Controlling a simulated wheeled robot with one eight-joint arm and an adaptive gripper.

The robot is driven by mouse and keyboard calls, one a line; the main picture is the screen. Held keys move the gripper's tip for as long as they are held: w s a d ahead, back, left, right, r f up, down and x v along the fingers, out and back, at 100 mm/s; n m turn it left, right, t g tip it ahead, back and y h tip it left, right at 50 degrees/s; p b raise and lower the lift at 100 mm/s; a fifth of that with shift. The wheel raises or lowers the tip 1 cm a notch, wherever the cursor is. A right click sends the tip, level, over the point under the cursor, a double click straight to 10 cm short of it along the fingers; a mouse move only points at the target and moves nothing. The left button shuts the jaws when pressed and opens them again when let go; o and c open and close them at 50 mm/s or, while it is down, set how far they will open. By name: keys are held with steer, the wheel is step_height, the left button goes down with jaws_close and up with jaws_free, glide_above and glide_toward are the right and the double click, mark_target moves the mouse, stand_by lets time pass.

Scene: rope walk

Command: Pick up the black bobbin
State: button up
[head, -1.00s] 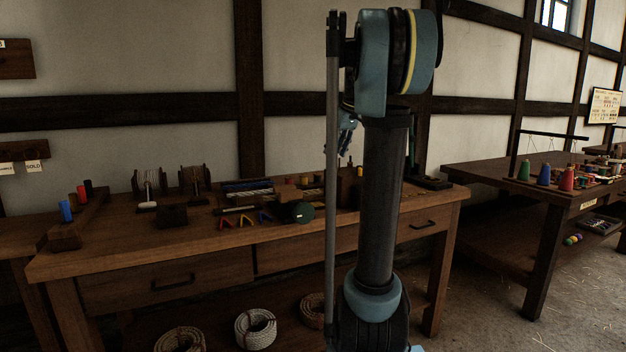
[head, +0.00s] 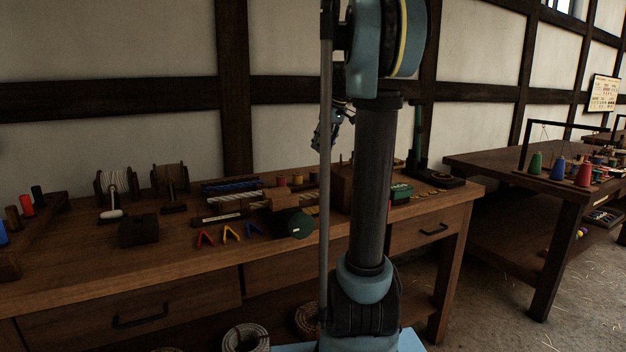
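A very dark, seemingly black bobbin (head: 37,195) stands at the far end of a sloping wooden rack (head: 52,222) on the left of the bench. A red bobbin (head: 26,205), a brown one (head: 13,218) and a blue one (head: 2,235) stand in line with it. My gripper (head: 322,140) hangs above the back of the bench, well to the right of the rack. My arm's rod and column partly hide it, and its fingers are too small to read.
The wooden bench (head: 150,280) also bears two small reels, a dark block (head: 138,230), coloured clips and a dark green cylinder (head: 293,224). Coiled ropes (head: 245,338) lie below. A second table (head: 480,165) with coloured cones stands at the right, with straw-strewn floor between.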

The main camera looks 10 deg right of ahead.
mark_target(314, 172)
steer(key=x, duration=1.3)
steer(key=shift+f, duration=0.35)
steer(key=c, duration=0.6)
